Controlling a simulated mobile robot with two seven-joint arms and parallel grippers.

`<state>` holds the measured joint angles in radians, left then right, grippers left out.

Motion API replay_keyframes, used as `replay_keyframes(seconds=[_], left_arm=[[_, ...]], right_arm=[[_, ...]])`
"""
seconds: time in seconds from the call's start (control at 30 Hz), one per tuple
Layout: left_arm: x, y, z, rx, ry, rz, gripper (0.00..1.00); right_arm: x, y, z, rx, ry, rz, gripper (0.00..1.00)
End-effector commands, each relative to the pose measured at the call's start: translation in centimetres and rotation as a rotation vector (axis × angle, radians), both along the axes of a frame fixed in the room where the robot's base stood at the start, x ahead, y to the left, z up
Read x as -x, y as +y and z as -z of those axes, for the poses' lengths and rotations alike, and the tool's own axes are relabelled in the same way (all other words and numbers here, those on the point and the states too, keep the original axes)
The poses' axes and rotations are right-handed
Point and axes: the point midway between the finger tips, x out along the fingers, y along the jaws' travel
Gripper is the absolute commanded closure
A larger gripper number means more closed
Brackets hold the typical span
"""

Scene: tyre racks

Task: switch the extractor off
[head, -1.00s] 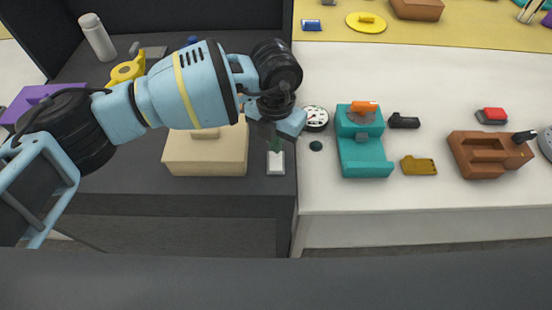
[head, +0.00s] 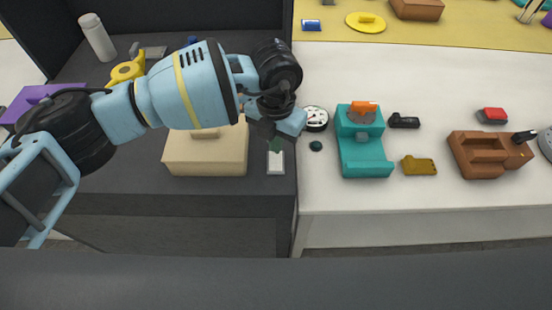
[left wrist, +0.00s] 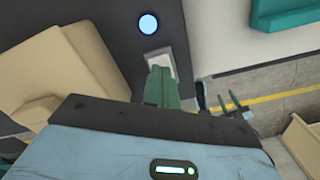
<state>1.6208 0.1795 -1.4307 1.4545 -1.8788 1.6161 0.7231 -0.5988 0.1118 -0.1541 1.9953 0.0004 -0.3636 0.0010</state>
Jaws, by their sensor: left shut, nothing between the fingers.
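A small pale switch plate (head: 276,168) lies on the dark surface near its front right corner. It also shows in the left wrist view (left wrist: 157,57), partly covered by my fingers. A round lamp (left wrist: 148,24) beyond it glows pale blue in the left wrist view; my gripper hides it in the head view. My left gripper (head: 277,144) is shut and empty, its green fingertips (left wrist: 160,72) at or just above the plate. I cannot tell whether they touch it. My right gripper (left wrist: 229,102) shows small in the left wrist view, its green fingers apart.
A beige block (head: 207,155) stands left of the plate. Right of it, on the white table, are a round gauge (head: 315,118), a teal holder (head: 364,160) and a brown holder (head: 484,165). A white bottle (head: 97,38) and yellow part (head: 127,70) stand at back left.

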Motion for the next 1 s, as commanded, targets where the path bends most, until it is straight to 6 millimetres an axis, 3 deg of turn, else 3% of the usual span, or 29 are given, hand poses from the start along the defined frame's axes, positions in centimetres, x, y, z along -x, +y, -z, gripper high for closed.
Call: replay_keyframes(seconds=[0.47,1.0], left_arm=[[0.0,0.0,0.0,0.0,0.0,0.0,1.0],[0.0,0.0,0.6,0.0,0.0,0.0,1.0]], right_arm=[[-0.3,0.0,-0.1,0.0,-0.006,0.0,0.64],[0.7,0.0,0.3,0.0,0.013,0.001,0.64]])
